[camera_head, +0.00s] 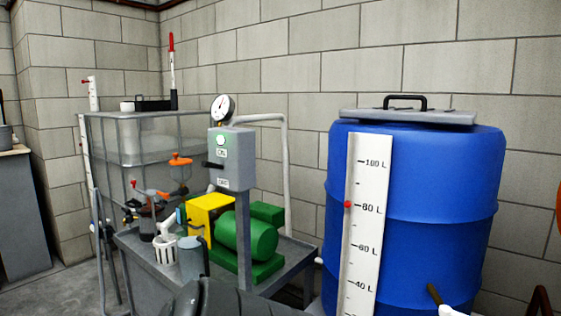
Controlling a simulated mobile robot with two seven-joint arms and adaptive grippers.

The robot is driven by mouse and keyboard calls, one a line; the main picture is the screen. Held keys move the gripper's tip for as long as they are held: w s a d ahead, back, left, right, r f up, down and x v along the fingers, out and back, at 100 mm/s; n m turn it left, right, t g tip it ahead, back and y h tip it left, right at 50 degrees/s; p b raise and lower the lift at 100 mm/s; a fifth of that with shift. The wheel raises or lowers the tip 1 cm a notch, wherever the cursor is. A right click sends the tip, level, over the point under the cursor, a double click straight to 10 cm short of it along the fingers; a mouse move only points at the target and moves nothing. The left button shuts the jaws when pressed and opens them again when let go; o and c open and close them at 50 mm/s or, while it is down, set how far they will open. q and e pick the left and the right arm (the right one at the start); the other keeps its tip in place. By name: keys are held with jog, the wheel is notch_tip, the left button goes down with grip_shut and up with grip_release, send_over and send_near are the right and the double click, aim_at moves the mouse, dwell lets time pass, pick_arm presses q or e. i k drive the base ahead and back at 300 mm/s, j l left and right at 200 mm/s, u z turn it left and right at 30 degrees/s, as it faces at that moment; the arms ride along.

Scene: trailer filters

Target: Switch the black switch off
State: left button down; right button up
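The black switch (212,165) sticks out to the left from the front of a grey control box (232,172) on a post. It sits between an upper label that seems to read ON and a lower label that seems to read OFF. No gripper fingers can be made out in the head view, and nothing is seen touching the switch.
A green motor (246,236) and yellow block (208,214) sit on a grey metal table (296,262) below the box. A pressure gauge (222,108) stands above it. A blue barrel (436,190) is at right, a caged tank (120,140) at left. A dark shape (235,299) covers the bottom centre.

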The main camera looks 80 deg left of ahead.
aim_at(206, 164)
jog(key=u, duration=2.95)
